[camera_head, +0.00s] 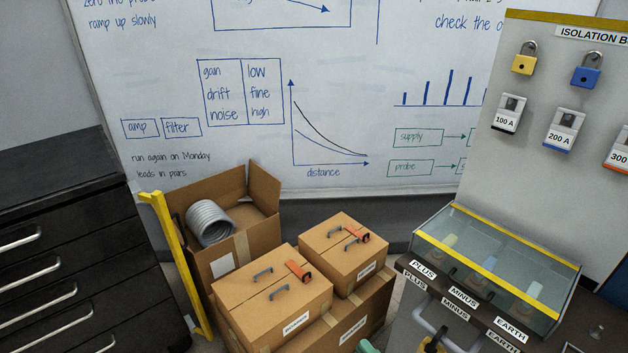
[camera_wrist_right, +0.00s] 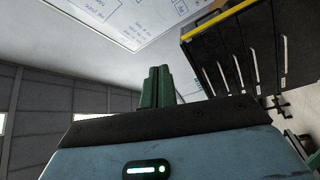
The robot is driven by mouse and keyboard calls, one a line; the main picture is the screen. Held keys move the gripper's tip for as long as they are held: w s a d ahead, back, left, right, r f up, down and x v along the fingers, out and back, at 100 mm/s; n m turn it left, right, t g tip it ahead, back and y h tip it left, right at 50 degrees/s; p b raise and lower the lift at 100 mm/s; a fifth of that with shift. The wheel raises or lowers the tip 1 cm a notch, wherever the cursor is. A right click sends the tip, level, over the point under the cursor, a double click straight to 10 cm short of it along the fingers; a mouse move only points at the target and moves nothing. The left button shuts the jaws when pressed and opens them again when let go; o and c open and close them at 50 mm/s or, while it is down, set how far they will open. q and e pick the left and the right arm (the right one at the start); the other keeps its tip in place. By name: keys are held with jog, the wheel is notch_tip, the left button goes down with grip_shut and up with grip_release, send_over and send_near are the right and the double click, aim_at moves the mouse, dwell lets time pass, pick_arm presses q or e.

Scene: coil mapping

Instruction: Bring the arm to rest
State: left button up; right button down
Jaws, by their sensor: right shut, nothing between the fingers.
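My right gripper (camera_wrist_right: 157,88) shows in the right wrist view as two green fingers pressed together, shut and empty. In the head view only a small green piece of the right gripper (camera_head: 368,346) shows at the bottom edge, in front of the cardboard boxes and left of the grey panel cabinet. The rest of my right arm is hidden below the frame. My left gripper does not show clearly in either view.
Cardboard boxes (camera_head: 272,290) stand at the centre, with an open box (camera_head: 232,250) holding a grey coil (camera_head: 209,222). A yellow post (camera_head: 178,262) stands beside dark drawers (camera_head: 60,250). A glass-covered case (camera_head: 492,262) is on the right, below padlocks and switches. A whiteboard (camera_head: 330,60) is behind.

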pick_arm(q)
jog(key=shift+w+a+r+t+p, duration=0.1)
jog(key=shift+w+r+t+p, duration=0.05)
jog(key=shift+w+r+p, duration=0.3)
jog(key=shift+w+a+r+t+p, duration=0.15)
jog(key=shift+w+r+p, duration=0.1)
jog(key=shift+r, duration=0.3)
pick_arm(e)
jog(key=s+d+f+m+g+h, duration=0.3)
jog(key=s+d+f+m+h, duration=0.2)
jog(key=s+f+m, duration=0.4)
jog(key=s+d+f+m+g+h, duration=0.4)
jog(key=s+f+m, duration=0.5)
jog(key=s, duration=0.3)
jog(key=shift+s+d+f+m+h, duration=0.35)
jog(key=shift+d+m+h, duration=0.15)
jog(key=shift+d+m, duration=0.2)
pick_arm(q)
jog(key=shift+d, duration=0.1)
